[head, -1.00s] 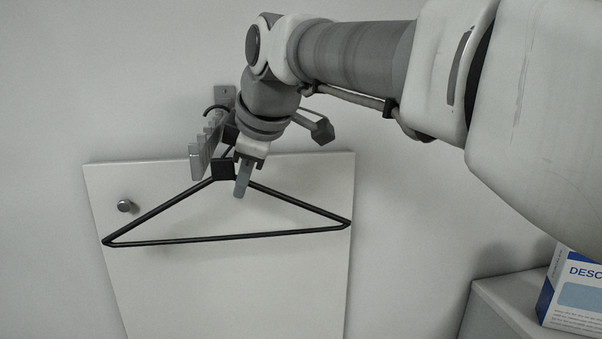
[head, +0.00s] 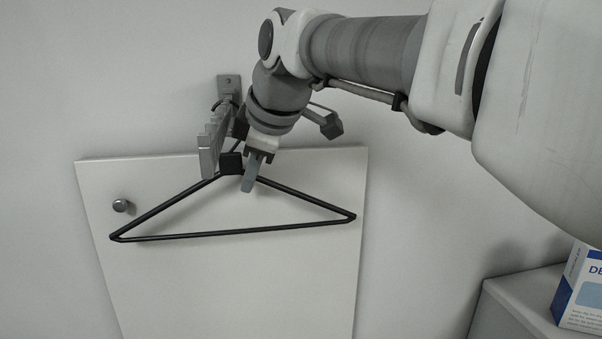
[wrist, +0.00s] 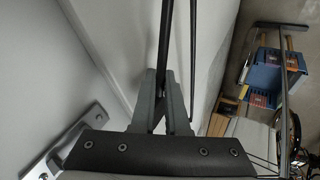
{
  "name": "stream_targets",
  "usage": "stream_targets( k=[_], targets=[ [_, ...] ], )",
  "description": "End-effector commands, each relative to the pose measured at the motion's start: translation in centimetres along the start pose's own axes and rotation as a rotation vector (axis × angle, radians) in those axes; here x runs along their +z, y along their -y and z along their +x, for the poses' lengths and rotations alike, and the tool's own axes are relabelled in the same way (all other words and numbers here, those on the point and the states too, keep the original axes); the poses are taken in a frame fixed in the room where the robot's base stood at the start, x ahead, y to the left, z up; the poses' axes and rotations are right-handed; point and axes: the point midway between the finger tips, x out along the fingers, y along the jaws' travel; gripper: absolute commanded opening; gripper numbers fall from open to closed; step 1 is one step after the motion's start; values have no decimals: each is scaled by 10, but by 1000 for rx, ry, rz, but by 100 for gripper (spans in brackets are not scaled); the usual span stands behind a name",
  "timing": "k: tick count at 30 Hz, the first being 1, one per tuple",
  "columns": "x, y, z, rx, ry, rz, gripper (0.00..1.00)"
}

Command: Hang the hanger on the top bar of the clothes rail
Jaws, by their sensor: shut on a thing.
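The black wire hanger (head: 232,232) hangs in front of a white panel in the head view, its lower bar slightly tilted, right end higher. My gripper (head: 250,178) is shut on the hanger near its dark neck block (head: 231,163). In the wrist view my gripper (wrist: 161,90) has the thin black hanger bar (wrist: 165,40) between its fingers. The grey notched rail (head: 208,152) sticks out from the wall just left of my gripper. The hanger's hook arcs near the rail's upper part, partly hidden; I cannot tell whether it rests on the rail.
The white panel (head: 330,275) with a round knob (head: 121,205) stands behind the hanger. A wall plate (head: 229,85) carries the rail. A light cabinet (head: 515,300) with a blue and white box (head: 582,295) is at the lower right. A blue crate (wrist: 262,76) shows in the wrist view.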

Motion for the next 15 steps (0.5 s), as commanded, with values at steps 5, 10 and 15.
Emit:
stream_targets(
  k=[5, 10, 15],
  targets=[
    [1, 1, 2, 0, 0, 0, 32],
    [1, 1, 2, 0, 0, 0, 42],
    [1, 1, 2, 0, 0, 0, 42]
  ],
)
